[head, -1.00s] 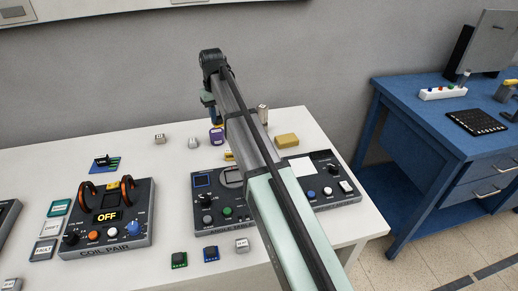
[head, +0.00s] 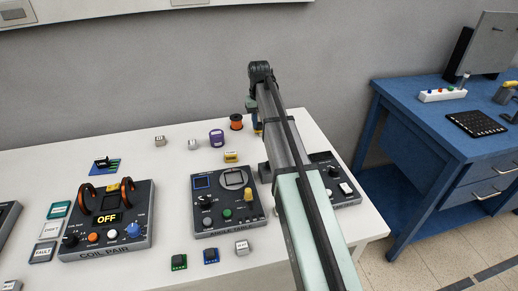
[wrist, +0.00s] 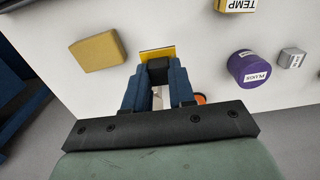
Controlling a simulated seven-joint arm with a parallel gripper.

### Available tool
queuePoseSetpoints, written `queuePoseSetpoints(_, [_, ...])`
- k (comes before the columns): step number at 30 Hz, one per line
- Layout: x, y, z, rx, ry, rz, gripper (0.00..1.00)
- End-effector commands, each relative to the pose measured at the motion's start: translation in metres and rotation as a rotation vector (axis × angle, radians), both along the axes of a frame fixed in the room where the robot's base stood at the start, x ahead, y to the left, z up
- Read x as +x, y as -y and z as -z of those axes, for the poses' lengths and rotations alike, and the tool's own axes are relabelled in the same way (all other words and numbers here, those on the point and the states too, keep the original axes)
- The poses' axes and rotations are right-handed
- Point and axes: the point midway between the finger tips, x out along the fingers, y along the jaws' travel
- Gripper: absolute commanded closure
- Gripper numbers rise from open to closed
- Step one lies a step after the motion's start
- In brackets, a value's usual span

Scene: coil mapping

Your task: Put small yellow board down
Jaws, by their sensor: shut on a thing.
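My gripper (wrist: 158,75) is shut on the small yellow board (wrist: 156,51). The board's yellow edge shows past the fingertips, with a black part of it between the blue fingers. The board is over the white table; the gap below it cannot be judged. In the head view my arm covers most of the gripper (head: 257,127), and I cannot make out the board's outline there.
A yellow block (wrist: 97,52) lies left of my fingers in the wrist view. An orange spool (head: 236,122), a purple cylinder (head: 217,138) and a yellow TEMP block (head: 232,157) stand nearby. Bare white table (wrist: 190,20) lies between. The coil pair box (head: 105,225) is farther left.

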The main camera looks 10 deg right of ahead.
Motion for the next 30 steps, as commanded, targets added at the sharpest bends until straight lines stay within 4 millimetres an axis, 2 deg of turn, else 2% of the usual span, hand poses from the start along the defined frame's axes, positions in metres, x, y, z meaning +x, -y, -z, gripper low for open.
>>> queuePoseSetpoints(12, [-0.001,0.000,0.057,0.000,-0.001,-0.001,1.00])
queuePoseSetpoints(19, [0.000,0.000,0.072,0.000,-0.001,-0.001,1.00])
queuePoseSetpoints(25, [0.000,0.000,0.096,0.000,-0.002,-0.001,1.00])
queuePoseSetpoints(30, [0.000,0.000,0.100,0.000,0.000,-0.001,1.00])
